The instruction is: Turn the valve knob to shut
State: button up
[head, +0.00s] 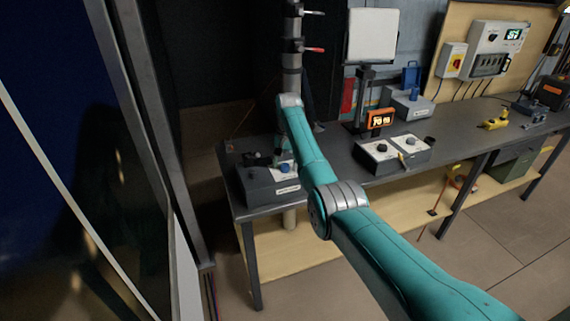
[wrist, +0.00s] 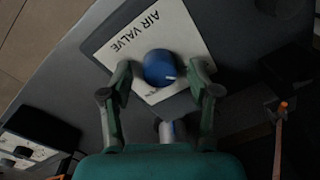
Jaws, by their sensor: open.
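The valve knob (wrist: 159,66) is round and blue with a short white mark on its right side. It sits on a white plate (wrist: 120,50) lettered "AIR VALVE"; smaller lettering below the knob is too small to read. My gripper (wrist: 163,74) is open, with one finger on each side of the knob. A gap shows at the left finger; I cannot tell whether the right finger touches.
The box stands on a dark workbench (head: 330,150). To its right are a box with black knobs (head: 380,156), an orange display (head: 381,119) and a yellow object (head: 496,123). A grey post (head: 292,65) rises behind the valve box. Bare bench lies between the boxes.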

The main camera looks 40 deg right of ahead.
aim_at(286, 164)
jog(key=shift+r, duration=0.15)
notch_tip(286, 164, up, 12)
jog(key=shift+s+d, duration=0.15)
jog(key=shift+f, duration=0.2)
dwell(0.5)
